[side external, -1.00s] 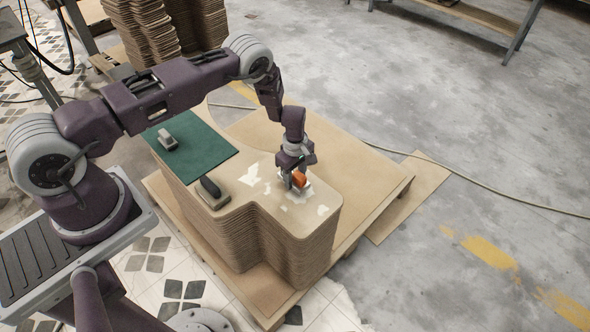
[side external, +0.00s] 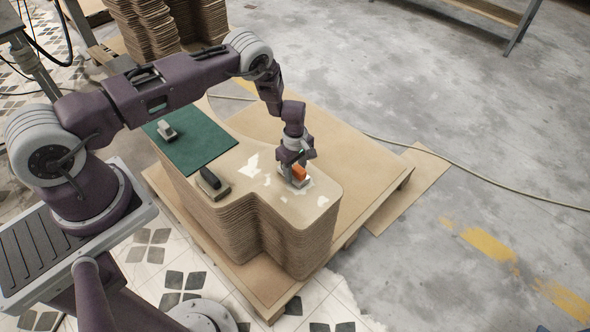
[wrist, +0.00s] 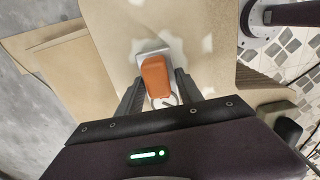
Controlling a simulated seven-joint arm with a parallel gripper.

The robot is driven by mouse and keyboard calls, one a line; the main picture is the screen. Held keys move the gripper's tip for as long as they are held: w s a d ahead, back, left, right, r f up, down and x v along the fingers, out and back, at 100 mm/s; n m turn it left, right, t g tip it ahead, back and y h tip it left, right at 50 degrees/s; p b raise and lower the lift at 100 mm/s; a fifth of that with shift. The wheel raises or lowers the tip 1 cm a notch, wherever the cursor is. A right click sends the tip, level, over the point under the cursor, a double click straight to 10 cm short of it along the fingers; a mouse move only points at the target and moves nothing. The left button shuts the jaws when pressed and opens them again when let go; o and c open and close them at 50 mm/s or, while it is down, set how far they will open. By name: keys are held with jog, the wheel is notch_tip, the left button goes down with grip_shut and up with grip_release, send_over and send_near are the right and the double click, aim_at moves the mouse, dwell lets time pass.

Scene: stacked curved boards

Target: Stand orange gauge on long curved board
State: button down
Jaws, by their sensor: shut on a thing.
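The orange gauge (side external: 299,173) is an orange block with a pale grey base, on the near right part of the top curved board (side external: 318,193). My gripper (side external: 296,165) is directly above it with the fingers down around it. In the wrist view the gauge (wrist: 155,77) lies between the two dark fingers of my gripper (wrist: 160,88), which are shut on it. Its grey base shows beyond the orange body. The base appears at the board surface, but I cannot tell whether it touches. A thin curved loop shows at its near end.
A dark-handled tool (side external: 211,182) rests on the board stack left of my gripper. A green mat (side external: 200,148) with a grey tool (side external: 166,130) lies farther back. White patches mark the board. The stack stands on a wooden pallet (side external: 375,195).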

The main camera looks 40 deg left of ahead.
jog(key=shift+f, duration=0.15)
jog(key=c, duration=0.7)
grip_release()
notch_tip(320, 180, up, 7)
jog(key=shift+r, duration=0.1)
